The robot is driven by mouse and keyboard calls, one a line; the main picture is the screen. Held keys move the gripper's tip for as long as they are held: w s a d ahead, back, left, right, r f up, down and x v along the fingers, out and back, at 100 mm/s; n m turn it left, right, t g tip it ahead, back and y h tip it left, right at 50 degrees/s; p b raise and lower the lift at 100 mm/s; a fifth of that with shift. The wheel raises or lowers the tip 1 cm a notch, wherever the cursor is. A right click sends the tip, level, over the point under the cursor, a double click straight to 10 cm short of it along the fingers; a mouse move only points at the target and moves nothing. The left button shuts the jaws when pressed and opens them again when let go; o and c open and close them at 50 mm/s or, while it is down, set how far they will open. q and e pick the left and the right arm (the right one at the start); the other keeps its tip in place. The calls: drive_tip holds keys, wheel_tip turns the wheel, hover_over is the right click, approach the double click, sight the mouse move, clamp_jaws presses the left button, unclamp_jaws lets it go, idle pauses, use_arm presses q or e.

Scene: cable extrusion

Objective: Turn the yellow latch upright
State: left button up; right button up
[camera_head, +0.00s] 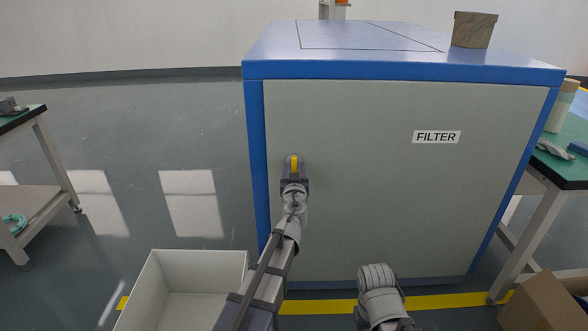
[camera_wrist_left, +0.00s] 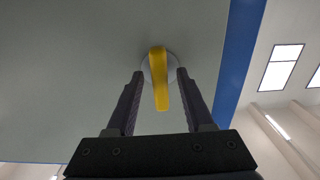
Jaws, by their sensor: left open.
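In the left wrist view the latch (camera_wrist_left: 160,80) runs nearly along the gripper's line, slightly slanted. My left gripper (camera_head: 294,180) is in front of it, open. Its two fingers (camera_wrist_left: 160,72) stand on either side of the latch, with a gap visible on both sides. The gripper hides the latch's lower end in the head view. My right gripper's fingers do not show.
A white bin (camera_head: 152,290) stands at the lower left. A cardboard box (camera_head: 545,305) is at the lower right. Green-topped tables stand at both sides.

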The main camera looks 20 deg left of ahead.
use_arm(q)
drive_tip(key=v, duration=0.7)
drive_tip(key=s+d+f+m+g, duration=0.1)
drive_tip(key=s+d+f+g, duration=0.3)
drive_tip(key=s+f+g, duration=0.9)
drive_tip(key=s+d+f+m+g+h, duration=0.25)
drive_tip(key=s+d+f, duration=0.2)
drive_tip(key=s, duration=0.35)
drive_tip(key=s+d+f+m+g+h, duration=0.1)
drive_tip(key=s+d+f+m+g, duration=0.1)
drive_tip(key=s+d+f+m, duration=0.5)
wheel_tip(320, 180, up, 36)
drive_tip(key=s+n+p, duration=0.1)
drive_tip(key=n+p, duration=0.2)
drive_tip(key=p, duration=3)
drive_tip(key=shift+a, duration=0.25)
